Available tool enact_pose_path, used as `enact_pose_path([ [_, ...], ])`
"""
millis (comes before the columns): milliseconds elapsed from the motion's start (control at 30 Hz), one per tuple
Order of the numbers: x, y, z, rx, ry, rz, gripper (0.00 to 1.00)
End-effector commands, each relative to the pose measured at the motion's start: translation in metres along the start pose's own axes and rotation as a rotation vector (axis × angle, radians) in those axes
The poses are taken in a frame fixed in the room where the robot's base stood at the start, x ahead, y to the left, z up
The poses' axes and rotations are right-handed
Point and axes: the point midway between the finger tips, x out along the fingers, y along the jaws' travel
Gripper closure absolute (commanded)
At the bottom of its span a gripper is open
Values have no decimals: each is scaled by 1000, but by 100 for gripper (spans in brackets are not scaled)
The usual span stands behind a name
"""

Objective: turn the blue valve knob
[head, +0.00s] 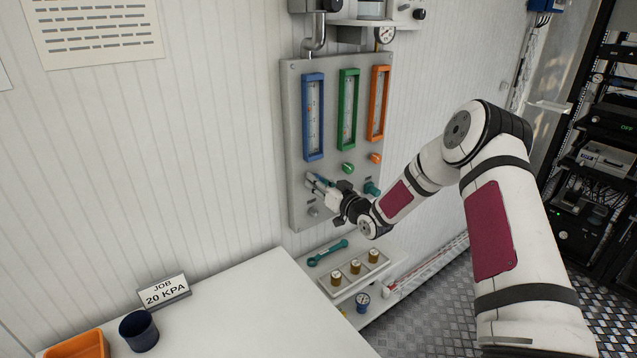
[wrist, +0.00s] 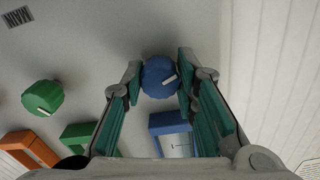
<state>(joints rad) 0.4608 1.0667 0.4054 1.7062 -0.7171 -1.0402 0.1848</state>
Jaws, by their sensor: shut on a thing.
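In the head view my gripper (head: 322,187) is at the panel (head: 298,203), below the blue-framed gauge (head: 313,117). The knob is largely hidden there by the fingers.
A green knob (head: 348,168) and an orange knob (head: 376,158) sit to the right, under green (head: 348,110) and orange (head: 379,104) gauges. A teal fitting (head: 372,188) is close to my wrist. A tray (head: 345,287) with brass parts lies below. The white table (head: 250,310) carries a sign (head: 165,291), a dark cup (head: 138,331) and an orange bin (head: 78,345).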

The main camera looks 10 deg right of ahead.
Motion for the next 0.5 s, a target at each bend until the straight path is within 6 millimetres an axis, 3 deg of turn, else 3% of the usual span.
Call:
enact_pose_path([
  [233,0,1,1,211,0,0,100],
  [500,0,0,0,248,0,-1,100],
])
